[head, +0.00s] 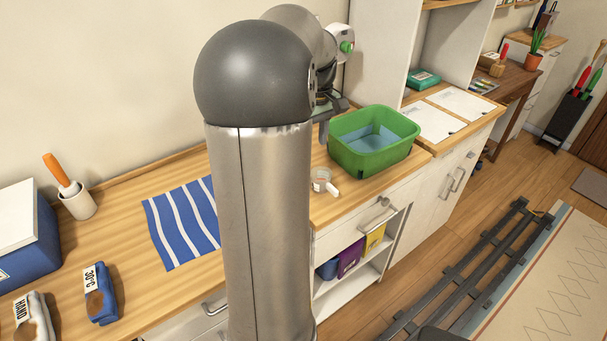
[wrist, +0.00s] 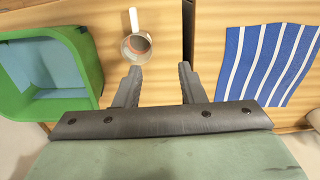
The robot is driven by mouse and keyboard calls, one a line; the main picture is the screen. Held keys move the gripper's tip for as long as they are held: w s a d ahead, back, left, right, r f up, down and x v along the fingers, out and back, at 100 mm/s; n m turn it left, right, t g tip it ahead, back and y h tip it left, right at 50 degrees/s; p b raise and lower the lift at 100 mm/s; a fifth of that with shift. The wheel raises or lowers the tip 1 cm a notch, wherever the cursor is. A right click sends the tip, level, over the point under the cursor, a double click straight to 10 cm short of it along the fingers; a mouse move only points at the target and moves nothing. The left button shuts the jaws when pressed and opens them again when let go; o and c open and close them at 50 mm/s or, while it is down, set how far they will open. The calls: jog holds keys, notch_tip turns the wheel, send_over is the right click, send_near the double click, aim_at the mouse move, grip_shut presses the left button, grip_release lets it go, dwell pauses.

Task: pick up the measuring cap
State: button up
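The measuring cap looks like a small whitish cup with a handle. It stands on the wooden counter (head: 322,207), beside the green basin and near the counter's front edge, in the head view (head: 319,178). In the wrist view the measuring cap (wrist: 127,49) lies just beyond my left fingertip, its handle pointing up the picture. My gripper (wrist: 158,70) is open, with two dark fingers wide apart and only bare counter between them. The cap is outside the fingers, and I see no contact. In the head view my arm hides much of the gripper.
The green basin (head: 352,158) with blue inside stands right of the cap. A blue-and-white striped cloth (head: 172,231) lies left of my arm. Labelled packs (head: 101,300), a white pot with an orange-handled tool (head: 79,204) and a blue box (head: 30,250) are further left.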

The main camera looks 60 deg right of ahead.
jog(key=s+d, duration=0.3)
jog(key=s, duration=0.1)
jog(key=p, duration=0.2)
send_over(330, 185)
notch_tip(330, 185, down, 11)
jog(key=shift+w+a+r, duration=0.1)
jog(key=shift+f+p, duration=0.9)
jog(key=shift+f, duration=2.25)
grip_shut()
